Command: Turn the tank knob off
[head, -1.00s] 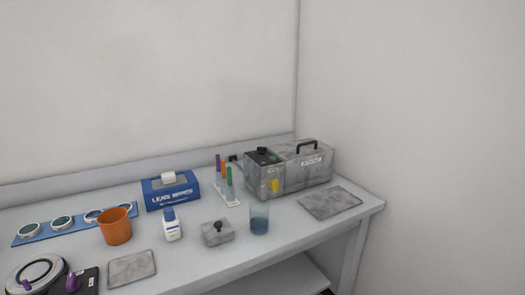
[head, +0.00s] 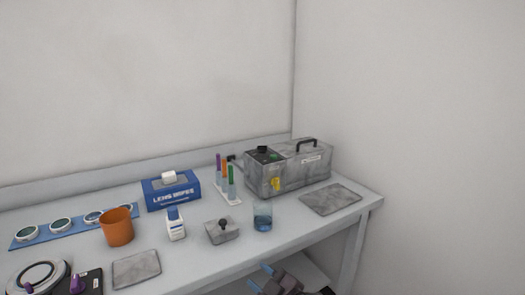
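The tank (head: 300,172) is a grey metal box with a dark handle on its lid, standing at the back right of the bench. A black knob (head: 263,150) sits on the dark panel on its left end, near a small green spot. Which way the knob is turned is too small to tell. A yellow part (head: 275,184) shows on the tank's front. My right gripper (head: 262,279) is at the bottom edge, in front of and below the bench top, well away from the tank. Its two blue-tipped fingers are apart with nothing between them. My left gripper is out of view.
A beaker of blue liquid (head: 263,217), a small grey lidded box (head: 222,231) and a white bottle (head: 175,224) stand along the front. A test tube rack (head: 228,196) and lens wipes box (head: 171,191) stand behind. A flat grey plate (head: 331,199) lies right of the beaker.

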